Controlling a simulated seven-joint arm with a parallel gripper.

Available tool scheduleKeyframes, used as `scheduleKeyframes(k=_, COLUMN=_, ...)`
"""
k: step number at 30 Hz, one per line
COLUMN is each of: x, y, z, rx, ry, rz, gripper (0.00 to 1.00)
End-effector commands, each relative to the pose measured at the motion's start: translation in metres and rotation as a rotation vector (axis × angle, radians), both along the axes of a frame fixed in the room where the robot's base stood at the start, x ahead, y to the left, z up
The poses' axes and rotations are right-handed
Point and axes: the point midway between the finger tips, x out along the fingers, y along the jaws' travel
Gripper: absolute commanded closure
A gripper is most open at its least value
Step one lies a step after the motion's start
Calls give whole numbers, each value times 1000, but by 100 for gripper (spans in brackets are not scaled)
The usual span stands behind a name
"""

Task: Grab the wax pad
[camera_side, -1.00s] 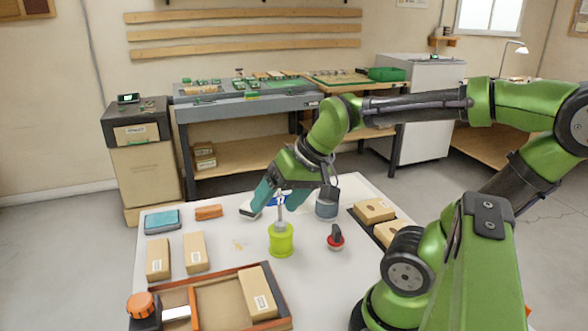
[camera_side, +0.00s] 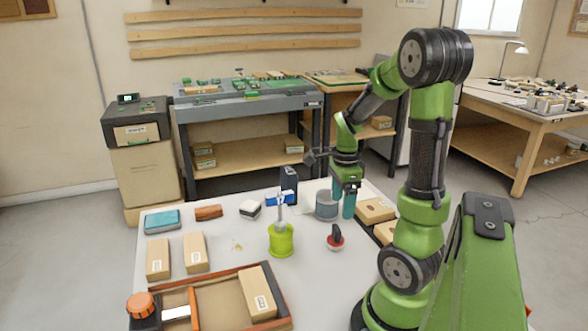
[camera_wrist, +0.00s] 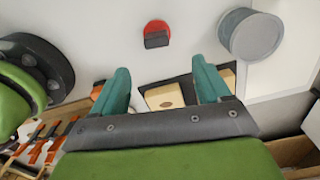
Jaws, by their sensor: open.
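No label marks the wax pad, and I cannot tell for certain which item it is. A round red pad with a black handle (camera_side: 335,240) lies on the white table near the front right; it also shows in the wrist view (camera_wrist: 156,32), above the gap between my fingers. A small white block with a dark base (camera_side: 250,208) lies farther back on the left. My gripper (camera_side: 342,205) is beside the grey round tin (camera_side: 325,207) at the table's right side. Its teal fingers are apart in the wrist view (camera_wrist: 160,72), with nothing held between them.
A yellow-green pot with a brush (camera_side: 281,240) stands mid-table. Cardboard boxes (camera_side: 375,209) sit in a dark tray at the right. A teal pad (camera_side: 162,219), an orange block (camera_side: 208,212) and more boxes (camera_side: 195,252) are at the left. A wooden-walled tray (camera_side: 178,290) is at the front.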

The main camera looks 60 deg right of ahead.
Motion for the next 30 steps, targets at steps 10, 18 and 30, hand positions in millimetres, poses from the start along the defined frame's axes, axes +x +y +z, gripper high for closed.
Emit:
scheduleKeyframes(k=10, x=0, y=0, z=-57, rx=1, ry=1, rz=1, gripper=24)
scheduleKeyframes(k=18, x=1, y=5, z=-84, rx=3, ry=3, rz=2, gripper=24)
scheduleKeyframes(k=30, x=3, y=6, z=-113, rx=-1, ry=-2, rz=1, gripper=24)
